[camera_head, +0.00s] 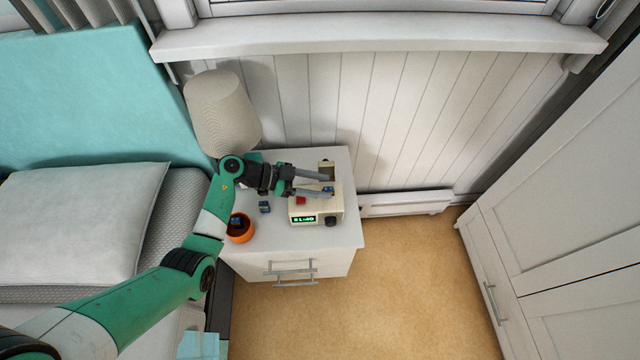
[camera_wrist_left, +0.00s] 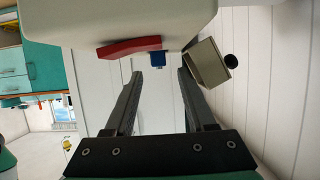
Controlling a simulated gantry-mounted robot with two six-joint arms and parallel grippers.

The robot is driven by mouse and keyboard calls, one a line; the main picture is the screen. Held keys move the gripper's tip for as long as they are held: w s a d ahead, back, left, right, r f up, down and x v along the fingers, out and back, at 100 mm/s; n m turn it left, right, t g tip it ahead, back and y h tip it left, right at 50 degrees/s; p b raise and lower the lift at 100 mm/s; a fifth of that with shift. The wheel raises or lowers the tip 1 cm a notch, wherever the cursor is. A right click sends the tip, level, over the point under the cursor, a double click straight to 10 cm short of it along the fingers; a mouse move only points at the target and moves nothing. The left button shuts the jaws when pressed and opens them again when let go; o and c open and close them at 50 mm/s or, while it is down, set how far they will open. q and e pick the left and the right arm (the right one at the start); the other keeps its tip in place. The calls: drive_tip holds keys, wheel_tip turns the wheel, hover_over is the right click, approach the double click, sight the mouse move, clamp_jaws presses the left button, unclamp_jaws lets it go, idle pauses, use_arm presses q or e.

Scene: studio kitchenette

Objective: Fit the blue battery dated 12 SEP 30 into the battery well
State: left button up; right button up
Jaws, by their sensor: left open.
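A cream clock radio (camera_head: 316,211) with a green display stands on the nightstand. A small blue battery (camera_head: 328,189) shows at its top rear; it also shows in the left wrist view (camera_wrist_left: 157,58), poking out past the clock's edge beside the red button (camera_wrist_left: 128,48). How deep it sits and its date cannot be made out. My left gripper (camera_head: 328,185) is open, its fingertips just behind and around the blue battery, with a gap to it in the wrist view. Another blue battery (camera_head: 264,207) lies left of the clock. My right gripper is not in view.
An orange bowl (camera_head: 241,230) with a blue item inside stands at the nightstand's (camera_head: 341,158) front left. A beige, box-like flap (camera_wrist_left: 207,63) stands up behind the clock. A lamp (camera_head: 222,110) stands at the back left.

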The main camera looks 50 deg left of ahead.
use_arm(q)
drive_tip(key=shift+s+a+r+p, duration=0.2)
drive_tip(key=shift+s+r+p, duration=0.05)
drive_tip(key=shift+r+p, duration=0.05)
drive_tip(key=p+v, duration=0.5)
drive_tip(key=v, duration=0.5)
drive_tip(key=shift+s+a, duration=0.25)
drive_tip(key=shift+s, duration=0.05)
